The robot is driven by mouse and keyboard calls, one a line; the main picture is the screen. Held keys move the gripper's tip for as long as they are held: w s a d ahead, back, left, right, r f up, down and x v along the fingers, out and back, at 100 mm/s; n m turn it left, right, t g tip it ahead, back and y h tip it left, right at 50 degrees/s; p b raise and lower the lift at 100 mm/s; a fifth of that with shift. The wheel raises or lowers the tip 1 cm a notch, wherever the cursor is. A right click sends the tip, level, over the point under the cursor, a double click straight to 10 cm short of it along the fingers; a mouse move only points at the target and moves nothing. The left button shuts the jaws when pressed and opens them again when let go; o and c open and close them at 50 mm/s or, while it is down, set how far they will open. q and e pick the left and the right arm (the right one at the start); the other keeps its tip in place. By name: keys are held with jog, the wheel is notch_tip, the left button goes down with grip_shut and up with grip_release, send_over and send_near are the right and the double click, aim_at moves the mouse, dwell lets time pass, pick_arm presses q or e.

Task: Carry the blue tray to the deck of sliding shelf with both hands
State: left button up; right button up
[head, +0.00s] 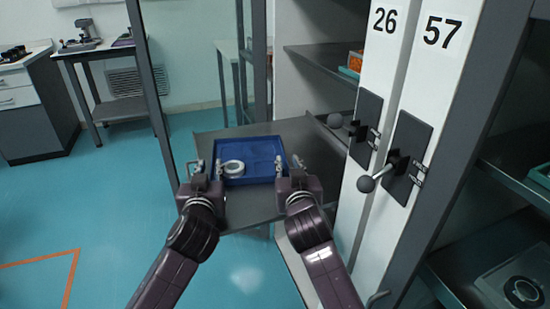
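The blue tray (262,147) is level over the grey deck of the sliding shelf (255,209) and appears to rest on it. A white ring-shaped object (233,168) lies inside the tray near its left side. My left gripper (208,167) is at the tray's near left edge, with its fingers apart, one outside and one inside the wall. My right gripper (288,164) is at the near right edge in the same way, fingers apart around the wall. Contact between fingers and walls cannot be made out.
White cabinet panels marked 26 and 57 with black crank handles (366,184) stand close on the right. Grey shelves (506,165) hold items further right. A dark upright post (151,85) stands left of the deck. The blue floor (105,205) at left is clear.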

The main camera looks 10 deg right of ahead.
jog(key=shift+s, duration=0.1)
pick_arm(q)
jog(key=s+r, duration=0.1)
jog(key=s, duration=1)
jog(key=shift+s+r, duration=0.35)
jog(key=shift+s, duration=0.05)
pick_arm(e)
jog(key=s, duration=0.4)
jog(key=s+r, duration=0.1)
jog(key=s, duration=0.6)
jog(key=shift+s+r, duration=0.35)
jog(key=shift+r, duration=0.05)
